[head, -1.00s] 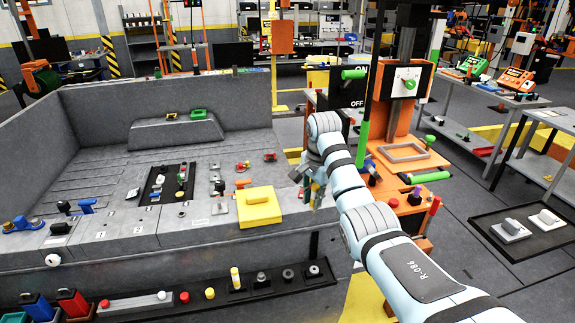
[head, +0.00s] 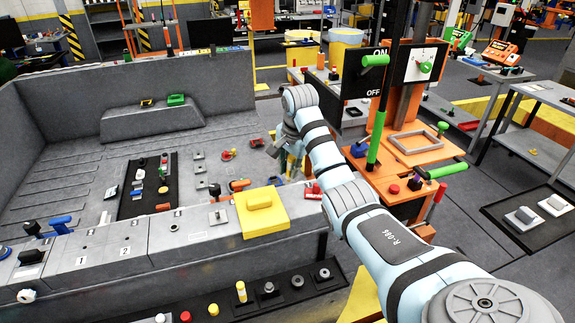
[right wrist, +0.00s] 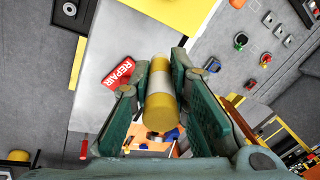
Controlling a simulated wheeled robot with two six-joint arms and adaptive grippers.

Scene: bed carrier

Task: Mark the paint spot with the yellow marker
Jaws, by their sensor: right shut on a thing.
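My right gripper (head: 288,158) is above the right part of the grey bed, behind the yellow block (head: 262,212). In the right wrist view its green fingers are shut on a yellow cylinder with a pale band, the yellow marker (right wrist: 161,105). The marker's far end points toward a light grey surface beside a yellow edge. In the head view the marker is too small and covered to make out clearly. I cannot pick out the paint spot in either view. My left gripper is not in view.
A red REPAIR label (right wrist: 122,72) lies on the light grey surface. An orange stand (head: 408,150) with a green-handled lever is right of my arm. A black strip tray (head: 218,306) with several small parts runs along the front.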

